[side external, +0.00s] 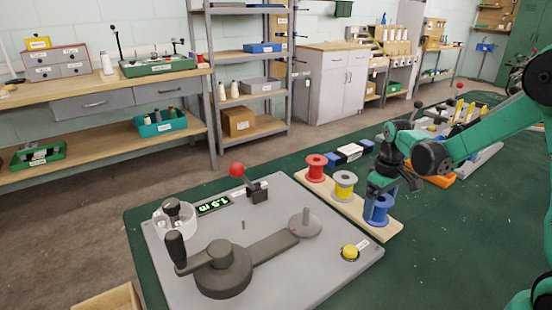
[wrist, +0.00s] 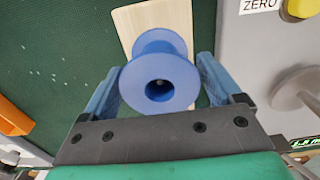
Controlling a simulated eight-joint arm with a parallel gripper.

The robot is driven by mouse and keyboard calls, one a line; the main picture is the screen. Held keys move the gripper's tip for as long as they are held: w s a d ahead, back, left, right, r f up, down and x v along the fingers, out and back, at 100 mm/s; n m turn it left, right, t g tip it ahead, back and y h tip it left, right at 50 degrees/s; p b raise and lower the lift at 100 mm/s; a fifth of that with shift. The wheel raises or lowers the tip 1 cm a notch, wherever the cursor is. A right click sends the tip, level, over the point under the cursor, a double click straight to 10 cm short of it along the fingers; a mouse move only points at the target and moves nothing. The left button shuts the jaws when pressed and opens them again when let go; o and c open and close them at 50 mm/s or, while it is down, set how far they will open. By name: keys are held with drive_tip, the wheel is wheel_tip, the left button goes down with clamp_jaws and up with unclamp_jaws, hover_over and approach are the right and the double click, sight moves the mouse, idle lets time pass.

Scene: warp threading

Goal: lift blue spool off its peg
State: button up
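The blue spool (side external: 380,209) stands upright at the near end of a wooden board (side external: 338,196). My gripper (side external: 387,196) is over it, pointing down and hiding its upper part in the side view. In the wrist view the blue spool (wrist: 160,78) lies between the two fingers of my gripper (wrist: 159,75). The fingers are apart, one on each side of the spool, close to its flange edges. I see no clear grip on it. The peg is hidden, apart from the dark hole in the spool's top.
Green mat lies free at right.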

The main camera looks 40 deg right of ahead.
drive_tip(key=c, duration=0.6)
drive_tip(key=shift+r, duration=3.75)
drive_tip(key=shift+c, duration=0.2)
